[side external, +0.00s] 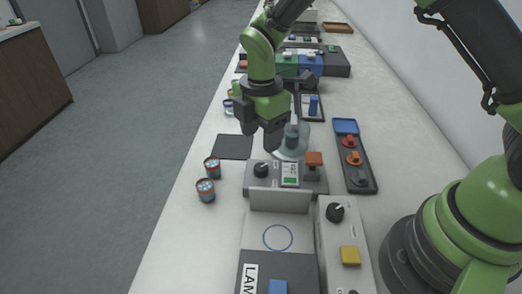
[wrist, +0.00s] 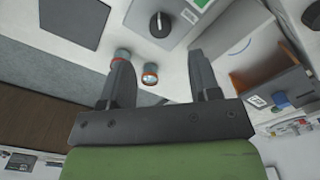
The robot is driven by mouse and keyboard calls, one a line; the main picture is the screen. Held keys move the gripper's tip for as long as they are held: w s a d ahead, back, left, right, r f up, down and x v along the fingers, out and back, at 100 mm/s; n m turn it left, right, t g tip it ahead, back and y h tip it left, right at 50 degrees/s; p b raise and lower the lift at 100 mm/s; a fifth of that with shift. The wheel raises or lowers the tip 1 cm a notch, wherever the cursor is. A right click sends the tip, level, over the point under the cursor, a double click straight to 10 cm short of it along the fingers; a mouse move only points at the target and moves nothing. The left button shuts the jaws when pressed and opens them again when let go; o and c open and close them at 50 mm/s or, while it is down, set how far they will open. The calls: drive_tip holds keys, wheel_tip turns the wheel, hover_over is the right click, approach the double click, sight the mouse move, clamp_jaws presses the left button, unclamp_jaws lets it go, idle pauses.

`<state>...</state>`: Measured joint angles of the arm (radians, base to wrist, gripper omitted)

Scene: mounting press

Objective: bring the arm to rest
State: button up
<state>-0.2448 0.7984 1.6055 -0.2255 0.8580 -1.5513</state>
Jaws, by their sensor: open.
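My green and dark grey gripper (side external: 262,125) hangs above the bench, in front of the grey press unit (side external: 262,178) with its black knob and orange-topped post in the side view. In the wrist view my gripper (wrist: 165,68) has its two dark fingers spread apart, with nothing held between them. Two small cups with orange-red rims stand on the bench: one cup (side external: 212,167) and a nearer cup (side external: 205,190). In the wrist view a cup (wrist: 150,75) shows between the fingers, further off and not touched.
A dark square mat (side external: 232,147) lies left of the press. A dark tray (side external: 357,165) holds coloured knobs on the right. A control box (side external: 343,240) with a yellow button stands nearer. Green and blue boxes (side external: 298,65) stand further back. The bench's left edge borders open floor.

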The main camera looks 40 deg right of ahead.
drive_tip(key=shift+r, duration=0.95)
drive_tip(key=s+d+r+m+t+y, duration=0.1)
drive_tip(key=s+d+r+m+t, duration=0.1)
drive_tip(key=s+r+m, duration=0.4)
drive_tip(key=s+d+r+m+t, duration=0.15)
drive_tip(key=r+m, duration=0.25)
drive_tip(key=r, duration=0.4)
drive_tip(key=s+d+r+m+t+y, duration=0.1)
drive_tip(key=s+d+r+m+t, duration=0.1)
drive_tip(key=s+m, duration=1)
drive_tip(key=shift+s+d+r+t, duration=0.2)
drive_tip(key=shift+s+r+t, duration=0.15)
drive_tip(key=shift+r+t, duration=0.55)
